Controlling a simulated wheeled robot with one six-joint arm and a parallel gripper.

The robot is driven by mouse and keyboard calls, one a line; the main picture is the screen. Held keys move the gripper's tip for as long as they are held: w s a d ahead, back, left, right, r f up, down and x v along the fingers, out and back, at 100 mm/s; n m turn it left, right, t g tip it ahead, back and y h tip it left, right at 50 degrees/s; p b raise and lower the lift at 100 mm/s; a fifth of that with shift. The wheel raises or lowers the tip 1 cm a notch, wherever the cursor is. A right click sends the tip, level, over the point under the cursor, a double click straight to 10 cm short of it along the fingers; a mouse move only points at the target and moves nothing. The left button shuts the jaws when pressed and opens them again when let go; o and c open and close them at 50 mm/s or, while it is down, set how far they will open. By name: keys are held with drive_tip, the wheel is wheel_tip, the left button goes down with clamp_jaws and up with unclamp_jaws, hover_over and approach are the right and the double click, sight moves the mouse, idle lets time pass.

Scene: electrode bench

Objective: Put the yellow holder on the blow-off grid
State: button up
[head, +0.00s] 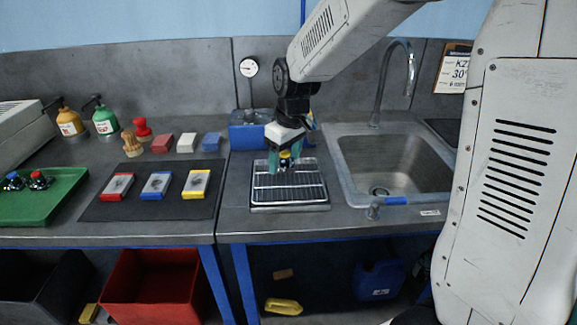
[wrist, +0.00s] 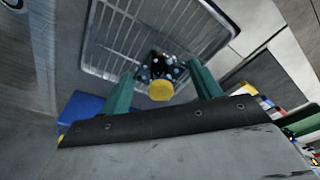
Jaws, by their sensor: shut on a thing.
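The yellow holder (head: 285,155) has a round yellow cap and a dark body with small metal parts; its cap faces the camera in the wrist view (wrist: 161,91). My gripper (head: 284,164) is shut on it, with the green fingers (wrist: 162,86) on either side. The blow-off grid (head: 289,196), a slatted metal tray, lies on the bench left of the sink. It also shows behind the holder in the wrist view (wrist: 130,40). The holder is over the grid's back part. I cannot tell whether it touches the slats.
A blue box (head: 248,134) stands behind the grid, and the sink (head: 395,160) with its tap is to the right. A dark mat (head: 140,208) with red, blue and yellow-framed blocks lies left. A green tray (head: 62,207) bears blue and red holders. The grid's front is clear.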

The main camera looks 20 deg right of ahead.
sight(289, 161)
drive_tip(key=shift+w+d, duration=0.25)
drive_tip(key=shift+d, duration=0.05)
drive_tip(key=shift+w+d+f, duration=0.15)
drive_tip(key=shift+f, duration=1.7)
drive_tip(key=o, duration=1.2)
drive_tip(key=shift+f, duration=0.15)
